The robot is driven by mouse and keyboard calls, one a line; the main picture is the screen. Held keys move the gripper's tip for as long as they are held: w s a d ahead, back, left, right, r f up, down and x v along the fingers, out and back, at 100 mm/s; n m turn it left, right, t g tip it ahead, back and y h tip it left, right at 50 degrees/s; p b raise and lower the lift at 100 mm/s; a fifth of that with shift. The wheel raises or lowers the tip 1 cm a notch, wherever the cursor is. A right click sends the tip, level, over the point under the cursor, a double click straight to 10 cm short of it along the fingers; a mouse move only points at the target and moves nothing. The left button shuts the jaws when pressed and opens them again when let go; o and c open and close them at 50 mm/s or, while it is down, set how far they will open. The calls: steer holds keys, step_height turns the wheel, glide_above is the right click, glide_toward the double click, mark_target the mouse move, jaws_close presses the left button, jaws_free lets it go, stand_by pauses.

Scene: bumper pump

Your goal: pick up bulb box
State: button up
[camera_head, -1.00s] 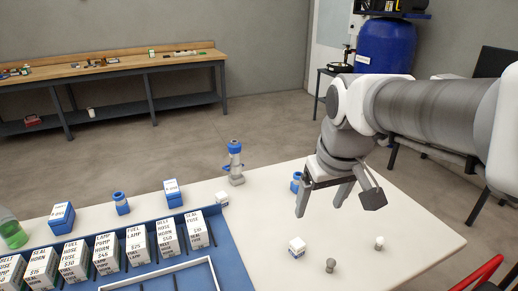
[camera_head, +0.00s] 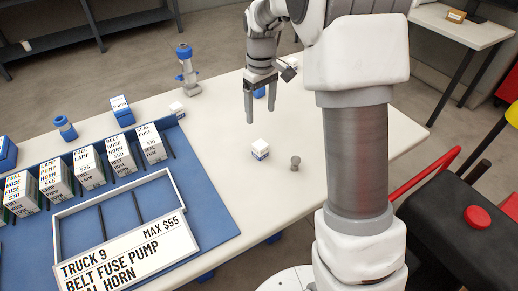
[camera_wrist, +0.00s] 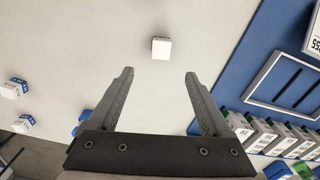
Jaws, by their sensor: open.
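A small white box with a blue lower band (camera_head: 260,149) stands on the white table, below and just right of my gripper in the head view. What looks like the same box (camera_wrist: 161,48) lies ahead of and between my fingertips in the wrist view, apart from them. Its lettering is too small to read, so I cannot confirm it is the bulb box. My gripper (camera_head: 262,119) is open and empty above the table, pointing down. Its spread fingers also show in the wrist view (camera_wrist: 160,75).
A grey knob-like part (camera_head: 295,162) stands right of the box. Another small white box (camera_head: 176,108) sits near a blue-and-grey pump (camera_head: 187,72). A blue mat (camera_head: 208,207) with upright labelled boxes and a white-framed tray (camera_head: 180,200) lies left.

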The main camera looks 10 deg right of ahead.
mark_target(260, 144)
step_height(260, 144, down, 10)
steer(key=shift+r+b, duration=0.15)
steer(key=shift+b, duration=0.95)
step_height(260, 144, down, 5)
steer(key=shift+s+a+f+b, duration=0.1)
steer(key=shift+s+b, duration=0.05)
steer(key=shift+b, duration=0.8)
jaws_close()
